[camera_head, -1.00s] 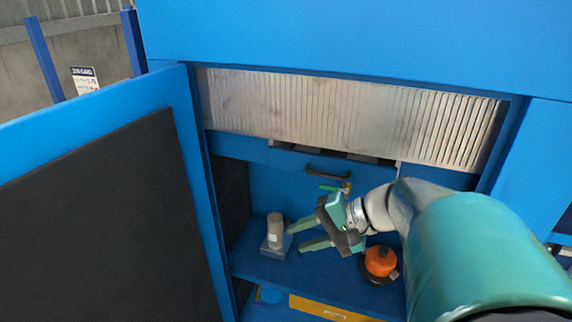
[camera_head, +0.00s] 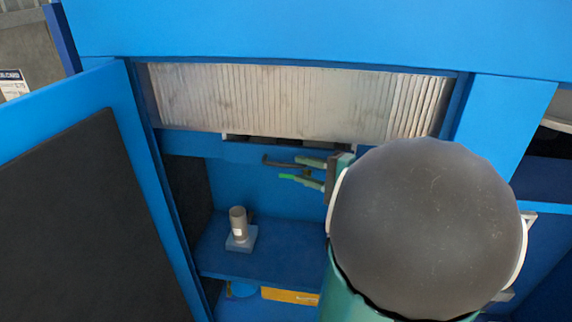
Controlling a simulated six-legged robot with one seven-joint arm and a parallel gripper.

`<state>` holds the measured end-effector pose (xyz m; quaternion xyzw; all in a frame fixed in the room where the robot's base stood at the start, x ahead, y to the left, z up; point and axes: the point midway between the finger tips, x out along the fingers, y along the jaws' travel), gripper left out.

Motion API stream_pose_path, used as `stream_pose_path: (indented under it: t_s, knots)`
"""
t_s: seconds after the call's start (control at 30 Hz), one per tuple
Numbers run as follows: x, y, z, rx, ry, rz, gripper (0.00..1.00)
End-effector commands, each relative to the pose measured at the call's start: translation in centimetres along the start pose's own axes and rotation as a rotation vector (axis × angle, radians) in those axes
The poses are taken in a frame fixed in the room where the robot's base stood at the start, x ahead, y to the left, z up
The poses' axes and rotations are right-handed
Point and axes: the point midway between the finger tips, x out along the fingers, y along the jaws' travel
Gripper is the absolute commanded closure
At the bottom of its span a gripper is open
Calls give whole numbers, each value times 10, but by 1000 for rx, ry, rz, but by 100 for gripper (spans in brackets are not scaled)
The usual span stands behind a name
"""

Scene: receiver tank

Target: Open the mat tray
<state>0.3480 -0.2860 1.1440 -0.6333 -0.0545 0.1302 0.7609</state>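The mat tray seems to be the blue front (camera_head: 195,146) below the ribbed metal panel, with a dark bar handle (camera_head: 275,162). It looks shut. My gripper (camera_head: 290,170) is open, its two teal fingers pointing left close to the handle. The upper finger overlaps the handle's right end in the view; I cannot tell whether they touch. My own arm hides the right part of the compartment.
A grey cylinder on a square base (camera_head: 238,228) stands on the blue shelf (camera_head: 215,258) below. An open blue door with a dark panel (camera_head: 75,205) stands at the left. A ribbed metal panel (camera_head: 290,100) spans above. A yellow item (camera_head: 290,295) lies lower down.

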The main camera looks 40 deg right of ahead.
Motion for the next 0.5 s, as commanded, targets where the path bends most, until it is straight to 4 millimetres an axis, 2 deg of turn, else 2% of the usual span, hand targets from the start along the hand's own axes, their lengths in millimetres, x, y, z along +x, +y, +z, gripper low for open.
stream_pose_path:
  t_s: [0.1, 0.23, 0.5]
  knots:
    - [25, 0, 0, 0, -3, 1, 67]
    - [44, 0, -1, 0, -2, 1, 67]
    - [55, 0, -1, -1, 0, 1, 67]
